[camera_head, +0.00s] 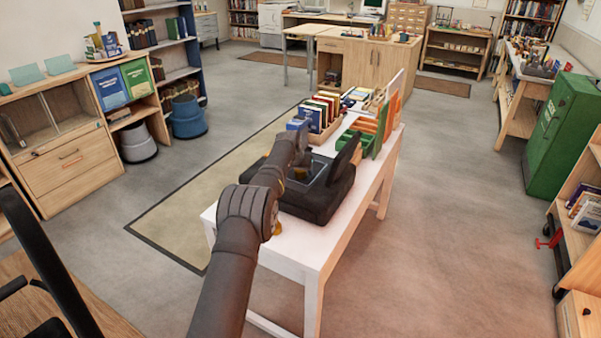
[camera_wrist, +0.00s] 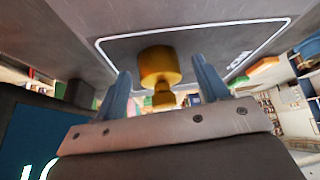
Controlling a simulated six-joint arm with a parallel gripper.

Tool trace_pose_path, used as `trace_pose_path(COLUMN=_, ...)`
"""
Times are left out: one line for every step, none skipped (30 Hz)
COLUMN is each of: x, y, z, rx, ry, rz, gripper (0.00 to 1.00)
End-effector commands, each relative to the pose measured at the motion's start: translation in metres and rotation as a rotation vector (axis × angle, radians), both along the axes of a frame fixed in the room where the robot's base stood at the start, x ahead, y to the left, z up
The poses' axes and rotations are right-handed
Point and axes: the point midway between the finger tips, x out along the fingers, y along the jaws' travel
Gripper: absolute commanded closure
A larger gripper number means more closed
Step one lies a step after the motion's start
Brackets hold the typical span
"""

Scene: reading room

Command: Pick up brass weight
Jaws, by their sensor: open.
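The brass weight (camera_wrist: 160,68) is a golden cylinder with a narrower knob, seen in the upper middle of the wrist view. It is against a dark panel with a pale outline. My gripper (camera_wrist: 160,77) is open, with one blue-grey finger on each side of the weight. A gap shows between each finger and the weight, and I see no grip on it. In the head view my arm reaches over a black open case (camera_head: 318,205) on the white table (camera_head: 310,250). There my gripper is mostly hidden by my own arm, and a small golden patch shows near it.
A row of books in a wooden holder (camera_head: 324,112) and green and orange upright dividers (camera_head: 374,130) stand behind the case. The case's raised dark part is close to the right of my arm. The table's front corner is bare. A green cabinet (camera_head: 563,135) stands far right.

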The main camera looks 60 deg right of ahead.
Motion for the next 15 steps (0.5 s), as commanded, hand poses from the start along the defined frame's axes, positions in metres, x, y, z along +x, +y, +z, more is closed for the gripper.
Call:
trace_pose_path(x=-0.0001, y=-0.0001, z=0.0004, rx=0.000, ry=0.000, rz=0.000, gripper=0.33)
trace_pose_path(x=-0.0001, y=-0.0001, z=0.0004, rx=0.000, ry=0.000, rz=0.000, gripper=0.33)
trace_pose_path(x=-0.0001, y=-0.0001, z=0.0005, rx=0.000, ry=0.000, rz=0.000, gripper=0.33)
trace_pose_path(x=-0.0001, y=0.0000, z=0.0006, rx=0.000, ry=0.000, rz=0.000, gripper=0.33)
trace_pose_path(x=-0.0001, y=0.0000, z=0.0006, rx=0.000, ry=0.000, rz=0.000, gripper=0.39)
trace_pose_path(x=-0.0001, y=0.0000, z=0.0006, rx=-0.001, ry=0.000, rz=0.000, gripper=0.47)
trace_pose_path(x=0.0000, y=0.0000, z=0.0006, rx=0.000, ry=0.000, rz=0.000, gripper=0.53)
trace_pose_path(x=0.0000, y=0.0000, z=0.0006, rx=-0.001, ry=0.000, rz=0.000, gripper=0.59)
trace_pose_path(x=0.0000, y=0.0000, z=0.0007, rx=-0.001, ry=0.000, rz=0.000, gripper=0.67)
trace_pose_path(x=0.0000, y=0.0000, z=0.0007, rx=-0.001, ry=0.000, rz=0.000, gripper=0.72)
trace_pose_path(x=0.0000, y=0.0000, z=0.0007, rx=-0.001, ry=0.000, rz=0.000, gripper=0.78)
trace_pose_path(x=0.0000, y=0.0000, z=0.0007, rx=-0.001, ry=0.000, rz=0.000, gripper=0.86)
trace_pose_path(x=0.0000, y=0.0000, z=0.0008, rx=-0.001, ry=0.000, rz=0.000, gripper=0.92)
trace_pose_path(x=0.0000, y=0.0000, z=0.0008, rx=-0.001, ry=0.000, rz=0.000, gripper=0.98)
trace_pose_path(x=0.0001, y=-0.0005, z=0.0027, rx=-0.004, ry=-0.001, rz=0.000, gripper=1.00)
